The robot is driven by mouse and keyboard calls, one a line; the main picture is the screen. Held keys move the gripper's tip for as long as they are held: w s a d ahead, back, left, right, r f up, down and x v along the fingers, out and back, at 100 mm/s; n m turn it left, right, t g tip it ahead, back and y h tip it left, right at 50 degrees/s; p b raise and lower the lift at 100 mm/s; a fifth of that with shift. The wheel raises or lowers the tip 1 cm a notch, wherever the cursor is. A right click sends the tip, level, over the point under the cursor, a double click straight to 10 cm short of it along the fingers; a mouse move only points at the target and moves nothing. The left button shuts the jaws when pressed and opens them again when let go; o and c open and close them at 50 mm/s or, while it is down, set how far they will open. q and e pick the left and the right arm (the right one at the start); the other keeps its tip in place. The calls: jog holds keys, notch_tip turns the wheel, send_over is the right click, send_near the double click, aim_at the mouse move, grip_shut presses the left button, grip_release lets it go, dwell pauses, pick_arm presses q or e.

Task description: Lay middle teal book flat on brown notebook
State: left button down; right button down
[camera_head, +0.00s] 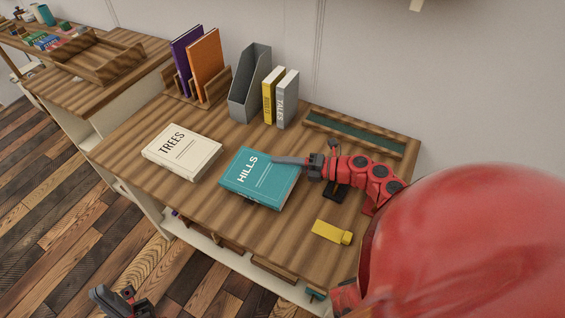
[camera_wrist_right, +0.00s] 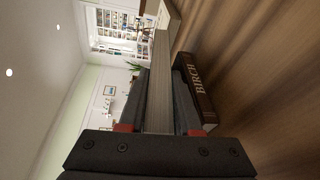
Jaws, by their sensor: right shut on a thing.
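The teal book (camera_head: 261,180), titled HILLS, lies level, cover up, near the middle of the desk in the head view. My right gripper (camera_head: 284,161) reaches in from the right and is shut on its edge, one finger across the cover. The right wrist view shows the book's pale page block (camera_wrist_right: 159,85) between the fingers. The brown notebook (camera_wrist_right: 196,88), marked BIRCH, lies on the wood just below the held book there; I cannot tell whether they touch. In the head view the teal book mostly hides it. My left gripper (camera_head: 118,301) is low at the left, over the floor, apart from the books.
A white TREES book (camera_head: 182,151) lies left of the teal book. Behind stand purple (camera_head: 186,57) and orange (camera_head: 206,62) books, a grey file (camera_head: 248,85), and yellow (camera_head: 273,95) and grey (camera_head: 288,99) books. A green-lined tray (camera_head: 352,135) and yellow object (camera_head: 331,232) are at right.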

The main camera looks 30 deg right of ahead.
jog(key=shift+r, duration=0.1)
jog(key=c, duration=0.5)
grip_release()
jog(key=shift+s, duration=0.1)
jog(key=shift+b+v, duration=0.5)
jog(key=shift+v, duration=3.45)
jog(key=shift+s+d, duration=0.3)
jog(key=shift+d, duration=0.1)
jog(key=shift+r, duration=0.1)
